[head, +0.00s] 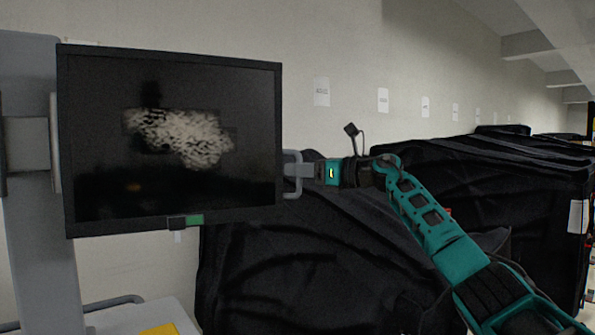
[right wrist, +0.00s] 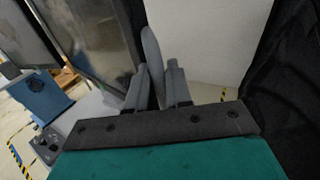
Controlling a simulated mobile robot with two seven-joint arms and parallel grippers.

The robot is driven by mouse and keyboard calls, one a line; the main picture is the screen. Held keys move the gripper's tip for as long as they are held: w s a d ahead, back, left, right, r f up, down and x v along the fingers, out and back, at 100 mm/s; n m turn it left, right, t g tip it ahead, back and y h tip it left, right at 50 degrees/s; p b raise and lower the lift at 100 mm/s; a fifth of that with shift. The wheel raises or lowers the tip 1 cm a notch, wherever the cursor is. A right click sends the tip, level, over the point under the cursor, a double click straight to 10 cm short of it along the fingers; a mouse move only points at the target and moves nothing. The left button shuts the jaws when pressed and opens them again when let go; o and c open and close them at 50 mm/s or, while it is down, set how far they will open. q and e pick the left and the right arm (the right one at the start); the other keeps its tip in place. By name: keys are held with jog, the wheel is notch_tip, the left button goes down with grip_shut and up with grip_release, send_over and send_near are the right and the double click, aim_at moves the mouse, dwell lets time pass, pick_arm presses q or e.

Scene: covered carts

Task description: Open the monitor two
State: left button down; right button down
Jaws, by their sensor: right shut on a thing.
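The monitor (head: 168,140) stands at the left in the head view, its dark screen showing a pale mottled patch. A grey handle (head: 291,174) sticks out from its right edge. My right gripper (head: 298,170) reaches in from the right and is shut on this handle. In the right wrist view the two fingers of my right gripper (right wrist: 155,88) are on either side of the grey handle (right wrist: 152,60), and the monitor's panel (right wrist: 97,38) lies to the left. My left gripper is in neither view.
A grey post (head: 38,240) stands behind the monitor at the left. A black covered cart (head: 300,265) stands below and behind my right arm, and another covered cart (head: 530,200) is at the right. A pale wall (head: 350,40) with paper sheets is behind.

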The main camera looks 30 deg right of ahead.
jog(key=shift+w, duration=0.25)
jog(key=c, duration=1.2)
grip_release()
jog(key=shift+c, duration=0.2)
jog(key=shift+d, duration=0.1)
jog(key=shift+s+d, duration=0.2)
jog(key=shift+s, duration=0.1)
jog(key=b+v, duration=0.3)
jog(key=v, duration=0.9)
